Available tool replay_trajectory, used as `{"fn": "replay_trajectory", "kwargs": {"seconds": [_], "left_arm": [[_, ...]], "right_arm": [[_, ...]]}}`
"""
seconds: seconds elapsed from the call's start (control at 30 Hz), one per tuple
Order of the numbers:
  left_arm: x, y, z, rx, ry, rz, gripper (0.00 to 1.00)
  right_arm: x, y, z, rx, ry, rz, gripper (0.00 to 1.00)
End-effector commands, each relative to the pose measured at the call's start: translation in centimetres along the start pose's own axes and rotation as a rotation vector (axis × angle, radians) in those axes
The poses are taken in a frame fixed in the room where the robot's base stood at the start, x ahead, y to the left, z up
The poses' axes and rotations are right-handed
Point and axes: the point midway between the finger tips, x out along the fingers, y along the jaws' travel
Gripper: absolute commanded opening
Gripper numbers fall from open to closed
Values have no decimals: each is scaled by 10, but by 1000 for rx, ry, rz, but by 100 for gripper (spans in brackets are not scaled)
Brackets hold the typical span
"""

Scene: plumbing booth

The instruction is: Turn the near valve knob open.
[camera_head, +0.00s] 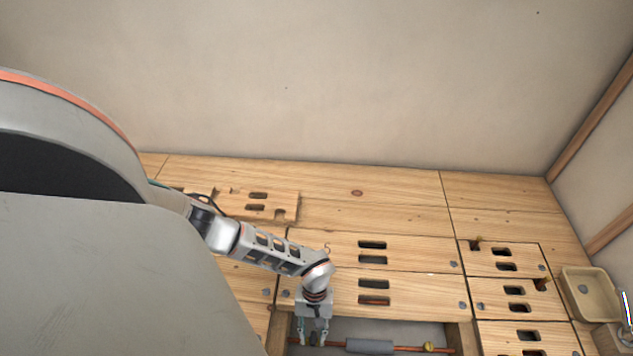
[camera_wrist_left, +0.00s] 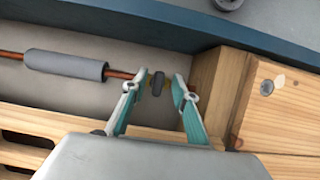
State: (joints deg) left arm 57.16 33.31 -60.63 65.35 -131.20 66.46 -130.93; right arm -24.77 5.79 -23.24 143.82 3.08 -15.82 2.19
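A dark, rounded valve knob (camera_wrist_left: 157,84) with a bit of brass beside it shows in the left wrist view, on the line of the copper pipe (camera_wrist_left: 120,74). My left gripper (camera_wrist_left: 161,82) is open, with one teal finger on each side of the knob. Gaps show between the fingers and the knob; I cannot tell whether the fingertips reach its depth. In the head view my left gripper (camera_head: 312,338) points down into the floor opening, hiding the knob there. A brass fitting (camera_head: 428,347) sits farther right on the pipe. My right gripper is not in view.
A grey sleeve (camera_head: 370,346) covers part of the pipe. Wooden floor panels (camera_head: 400,290) with slots surround the opening, and a wooden block (camera_wrist_left: 215,90) stands close beside the gripper. A tan basin (camera_head: 590,293) is at the right.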

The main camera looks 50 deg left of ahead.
Motion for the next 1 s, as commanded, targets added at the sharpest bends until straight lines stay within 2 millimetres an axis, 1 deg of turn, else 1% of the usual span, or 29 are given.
{"fn": "replay_trajectory", "kwargs": {"seconds": [0.07, 0.33, 0.37, 0.4, 0.43, 0.47, 0.77, 1.0], "left_arm": [[5, -1, 0, -1, -1, -1, 28], [4, 1, 0, 0, 1, 2, 28], [4, 1, 0, 0, 1, 2, 23], [4, 1, 0, 0, 1, 2, 13], [4, 1, 0, 0, 1, 2, 5], [4, 1, 0, 0, 1, 2, 0], [4, 1, 0, -9, 1, 5, 0], [3, 1, 0, -86, 2, 39, 0]], "right_arm": [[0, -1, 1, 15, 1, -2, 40], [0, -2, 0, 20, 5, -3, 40], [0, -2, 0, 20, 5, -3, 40], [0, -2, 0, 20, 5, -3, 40], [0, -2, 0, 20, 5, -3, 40], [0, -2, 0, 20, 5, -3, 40], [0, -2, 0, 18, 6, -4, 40], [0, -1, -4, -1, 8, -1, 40]]}}
